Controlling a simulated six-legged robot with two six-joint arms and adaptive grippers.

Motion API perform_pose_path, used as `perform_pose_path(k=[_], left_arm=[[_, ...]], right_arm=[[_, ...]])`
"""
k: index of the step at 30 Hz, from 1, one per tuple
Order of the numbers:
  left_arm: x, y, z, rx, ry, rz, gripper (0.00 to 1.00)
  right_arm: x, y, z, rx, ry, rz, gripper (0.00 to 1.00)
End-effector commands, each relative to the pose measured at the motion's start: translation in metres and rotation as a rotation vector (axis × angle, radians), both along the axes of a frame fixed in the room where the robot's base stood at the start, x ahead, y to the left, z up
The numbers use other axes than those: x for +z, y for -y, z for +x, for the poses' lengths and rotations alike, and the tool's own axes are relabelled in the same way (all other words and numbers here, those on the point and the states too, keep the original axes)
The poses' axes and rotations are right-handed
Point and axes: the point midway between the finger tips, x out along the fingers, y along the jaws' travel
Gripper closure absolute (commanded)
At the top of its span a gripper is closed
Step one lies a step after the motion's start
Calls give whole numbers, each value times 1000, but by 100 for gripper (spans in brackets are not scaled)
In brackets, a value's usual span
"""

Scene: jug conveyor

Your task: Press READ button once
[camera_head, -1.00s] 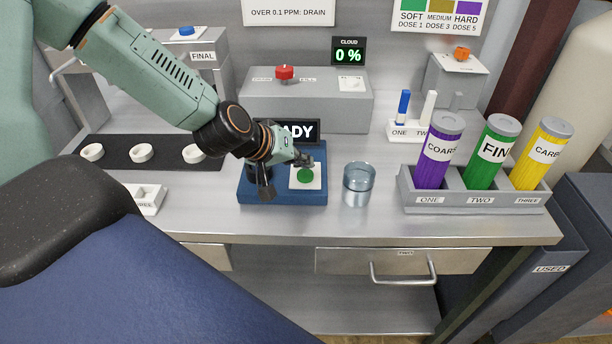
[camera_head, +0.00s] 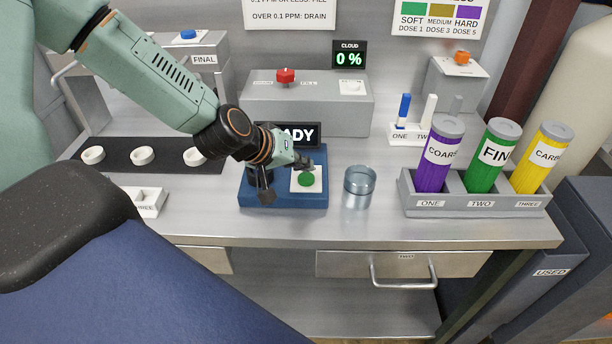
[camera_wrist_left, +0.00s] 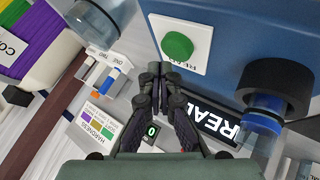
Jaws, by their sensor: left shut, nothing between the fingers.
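The green READ button (camera_head: 306,180) sits on a white plate on the blue reader box (camera_head: 285,201), whose dark display (camera_head: 301,134) shows part of "READY". My left gripper (camera_head: 308,164) is shut and empty, with its fingertips just above and behind the button in the head view. In the left wrist view the button (camera_wrist_left: 177,46) is fully visible, and the shut fingertips (camera_wrist_left: 165,72) lie close to the plate's edge. I cannot tell a small gap from contact with the plate, but the fingers do not cover the button. My right gripper is not in view.
A clear glass (camera_head: 359,187) stands just right of the reader. A rack (camera_head: 475,204) of purple, green and yellow tubes is further right. Behind is a grey box (camera_head: 306,108) with a red knob (camera_head: 286,76). A dark strip with white cups (camera_head: 142,156) lies left.

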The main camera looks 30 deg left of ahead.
Motion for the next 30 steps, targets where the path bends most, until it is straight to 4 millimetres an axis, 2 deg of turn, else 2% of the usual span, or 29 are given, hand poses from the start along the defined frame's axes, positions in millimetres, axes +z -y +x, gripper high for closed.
perform_pose_path(k=[14,30], left_arm=[[-9,0,0,1,0,-1,100],[-10,0,0,0,0,0,100]], right_arm=[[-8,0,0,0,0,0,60],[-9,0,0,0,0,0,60]])
